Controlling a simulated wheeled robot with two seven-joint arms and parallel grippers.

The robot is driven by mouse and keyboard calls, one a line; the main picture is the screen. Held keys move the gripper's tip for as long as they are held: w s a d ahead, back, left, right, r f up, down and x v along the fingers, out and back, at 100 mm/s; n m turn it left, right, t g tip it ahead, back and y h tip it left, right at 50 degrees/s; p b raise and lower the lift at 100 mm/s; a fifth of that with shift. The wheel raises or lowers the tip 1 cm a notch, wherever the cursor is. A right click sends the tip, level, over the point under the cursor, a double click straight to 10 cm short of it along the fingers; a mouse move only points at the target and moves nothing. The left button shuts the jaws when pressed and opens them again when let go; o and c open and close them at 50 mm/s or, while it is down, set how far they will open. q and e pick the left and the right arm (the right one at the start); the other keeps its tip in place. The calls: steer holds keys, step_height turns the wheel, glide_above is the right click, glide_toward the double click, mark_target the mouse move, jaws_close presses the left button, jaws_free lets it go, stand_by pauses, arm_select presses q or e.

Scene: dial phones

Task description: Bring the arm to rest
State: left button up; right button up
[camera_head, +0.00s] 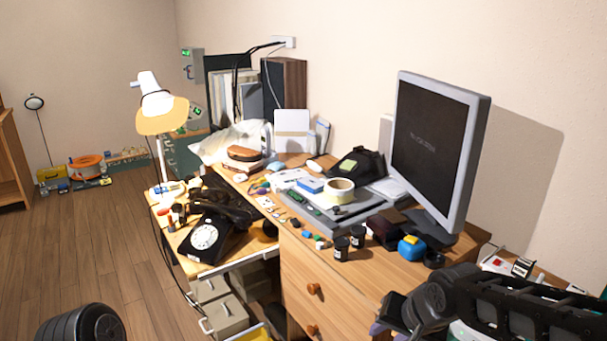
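My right arm (435,300) comes in at the lower right, dark grey and black, in front of the desk's right end. A black slotted part of it reaches the right edge of the picture. I cannot make out its fingertips, or whether that gripper holds anything. A dark ribbed rounded part of my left arm (80,325) shows at the bottom left, over the floor. My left gripper is out of view. A black dial phone (205,238) sits on the desk's left part, its white dial facing up. A second black phone (358,164) stands farther back.
The wooden desk (350,272) is crowded. It holds a monitor (435,150), a white tape roll (340,190), black canisters (341,248) and a lamp (160,108). Grey drawers (222,312) stand below. The wooden floor (95,240) at left is mostly clear.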

steer(key=s+a+f+n+y+p, duration=0.15)
steer(key=a+f, duration=0.25)
steer(key=f, duration=0.5)
steer(key=s+a+f+n+y+p, duration=0.1)
steer(key=s+a+f+p, duration=0.2)
steer(key=f, duration=0.7)
steer(key=s+a+f+g+p, duration=0.1)
steer(key=s+f, duration=0.3)
steer(key=s, duration=0.4)
steer(key=s+a+f+g+p, duration=0.1)
steer(key=s+f+g+p, duration=0.1)
steer(key=s+f, duration=0.3)
steer(key=s+g, duration=0.1)
steer(key=s, duration=0.3)
steer(key=shift+g, duration=0.3)
steer(key=shift+f, duration=0.1)
